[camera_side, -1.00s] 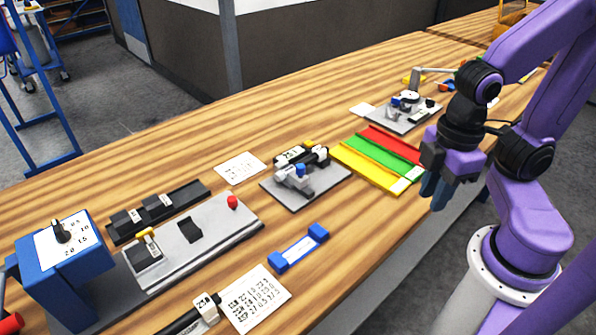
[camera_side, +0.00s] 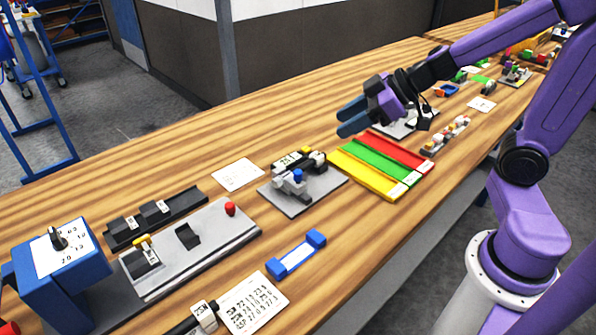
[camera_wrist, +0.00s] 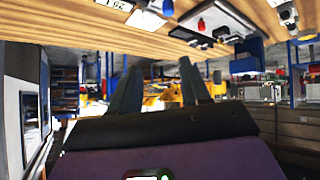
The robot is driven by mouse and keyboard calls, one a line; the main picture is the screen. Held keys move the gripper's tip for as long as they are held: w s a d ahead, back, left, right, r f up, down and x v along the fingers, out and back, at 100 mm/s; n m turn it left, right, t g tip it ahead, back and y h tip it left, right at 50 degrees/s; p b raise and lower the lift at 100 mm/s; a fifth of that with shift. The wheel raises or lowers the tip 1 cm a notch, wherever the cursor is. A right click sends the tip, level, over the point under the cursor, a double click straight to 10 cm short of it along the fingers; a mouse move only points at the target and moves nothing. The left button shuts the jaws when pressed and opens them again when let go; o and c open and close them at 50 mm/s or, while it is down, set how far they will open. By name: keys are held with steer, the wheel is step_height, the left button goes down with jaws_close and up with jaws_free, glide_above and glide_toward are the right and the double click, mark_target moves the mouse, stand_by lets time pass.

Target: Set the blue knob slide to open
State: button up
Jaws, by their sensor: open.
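The blue knob (camera_side: 298,175) sits on a small grey slide fixture (camera_side: 303,200) on the bench, just left of the coloured trays. The wrist view also shows the blue knob (camera_wrist: 167,8) at the top edge. Any open or closed marking on the slide is too small to read. My gripper (camera_side: 345,119) is open and empty. It is raised above the bench, up and to the right of the knob in the side view, its blue fingers pointing left and apart from the fixture. The fingers also show in the wrist view (camera_wrist: 160,68).
Yellow, green and red trays (camera_side: 352,175) lie right of the fixture. A long grey plate with a red knob (camera_side: 230,208) stands to its left. A blue bracket (camera_side: 297,254) lies in front, and a white card (camera_side: 237,174) behind. A blue dial box (camera_side: 62,262) is at far left.

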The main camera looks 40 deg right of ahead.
mark_target(298, 171)
steer(key=shift+g+y, duration=0.3)
steer(key=shift+g, duration=0.4)
steer(key=shift+s+d+f+x, duration=0.2)
steer(key=shift+s+f+x, duration=0.1)
steer(key=shift+x, duration=2.55)
steer(key=shift+s+d+f+x, duration=0.15)
steer(key=shift+f+x, duration=0.1)
steer(key=shift+x, duration=2.6)
steer(key=shift+s+d+f+x, duration=0.2)
steer(key=shift+s+f+x, duration=0.1)
steer(key=shift+x, duration=2.5)
steer(key=shift+w, duration=0.1)
jaws_close()
